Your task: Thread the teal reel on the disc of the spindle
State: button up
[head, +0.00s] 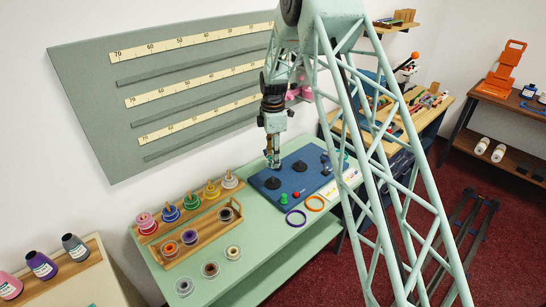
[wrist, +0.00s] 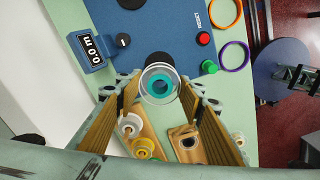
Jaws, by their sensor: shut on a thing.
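The teal reel (wrist: 160,86) is a clear-flanged spool with a teal ring, seen end-on in the wrist view. My gripper (head: 272,163) is shut on it, with a finger on each side in the wrist view. The reel is too small to make out clearly in the head view. Below my gripper, a black disc (head: 272,183) lies on the blue base (head: 262,196); in the wrist view its dark edge (wrist: 160,58) shows behind the reel. A gap between reel and disc seems to remain, but its height is hard to tell. The spindle's pin is hidden.
A second black disc (head: 299,166) sits on the base, with green (head: 283,198) and red (head: 296,194) buttons. A meter (wrist: 90,50) reads 0.0 m. Purple (head: 296,217) and orange (head: 315,203) rings lie in front. A wooden rack (head: 196,250) of reels stands left.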

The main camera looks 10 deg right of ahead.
jog(key=shift+f, duration=0.2)
dwell(0.5)
jog(key=shift+f+b, duration=0.9)
jog(key=shift+f, duration=1.75)
jog(key=shift+f+b, duration=0.65)
jog(key=shift+f, duration=0.7)
jog(key=o, duration=0.9)
jog(key=shift+r, duration=0.15)
jog(key=shift+r+p, duration=1.05)
jog(key=shift+r, duration=2.3)
